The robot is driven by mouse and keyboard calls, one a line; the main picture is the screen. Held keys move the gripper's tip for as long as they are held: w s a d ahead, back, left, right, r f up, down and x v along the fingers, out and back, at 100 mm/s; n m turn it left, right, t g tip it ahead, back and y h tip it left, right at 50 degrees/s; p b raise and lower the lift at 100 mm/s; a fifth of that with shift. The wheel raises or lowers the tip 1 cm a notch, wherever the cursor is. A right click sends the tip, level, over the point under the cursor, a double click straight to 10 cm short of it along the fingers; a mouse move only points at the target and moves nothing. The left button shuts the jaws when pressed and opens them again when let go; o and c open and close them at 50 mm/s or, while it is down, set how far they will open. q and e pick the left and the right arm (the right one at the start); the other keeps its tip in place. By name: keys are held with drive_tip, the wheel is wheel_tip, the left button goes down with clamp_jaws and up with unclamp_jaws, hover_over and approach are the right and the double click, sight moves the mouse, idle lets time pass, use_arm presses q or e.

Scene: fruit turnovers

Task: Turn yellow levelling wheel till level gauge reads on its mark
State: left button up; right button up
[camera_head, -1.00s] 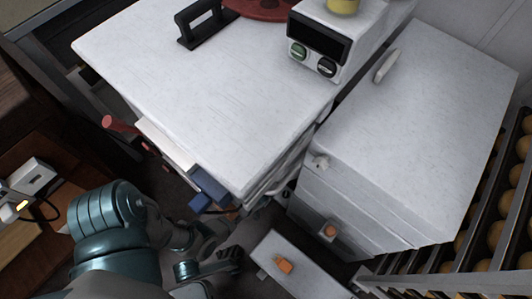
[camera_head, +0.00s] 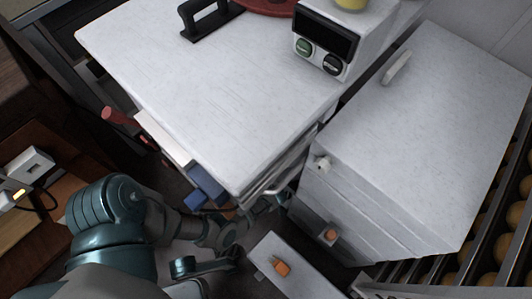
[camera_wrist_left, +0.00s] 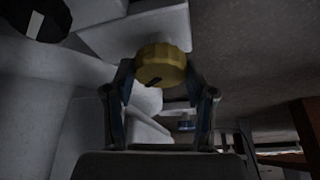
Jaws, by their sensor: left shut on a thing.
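The yellow levelling wheel (camera_wrist_left: 160,65) shows in the left wrist view, round and ridged, with a dark mark low on its face. My left gripper (camera_wrist_left: 159,80) is shut on it, one finger at each side. In the head view my left gripper (camera_head: 264,203) reaches below the front corner of the large white cabinet (camera_head: 215,85), and the wheel is hidden there. I cannot make out a level gauge or its reading in either view. My right gripper is not in view.
A control box (camera_head: 325,42) with two knobs stands on the cabinet. A lower white cabinet (camera_head: 420,130) is close on the right, leaving a narrow gap. A white panel with an orange piece (camera_head: 282,268) lies below. A rack of round items (camera_head: 510,215) stands far right.

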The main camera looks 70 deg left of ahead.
use_arm(q)
drive_tip(key=shift+w+n, duration=0.1)
drive_tip(key=shift+n, duration=0.5)
drive_tip(key=shift+a, duration=0.1)
drive_tip(key=o, duration=1.2)
drive_tip(key=shift+c, duration=0.2)
drive_tip(key=shift+r, duration=0.7)
wheel_tip(320, 180, up, 8)
drive_tip(key=shift+r, duration=0.2)
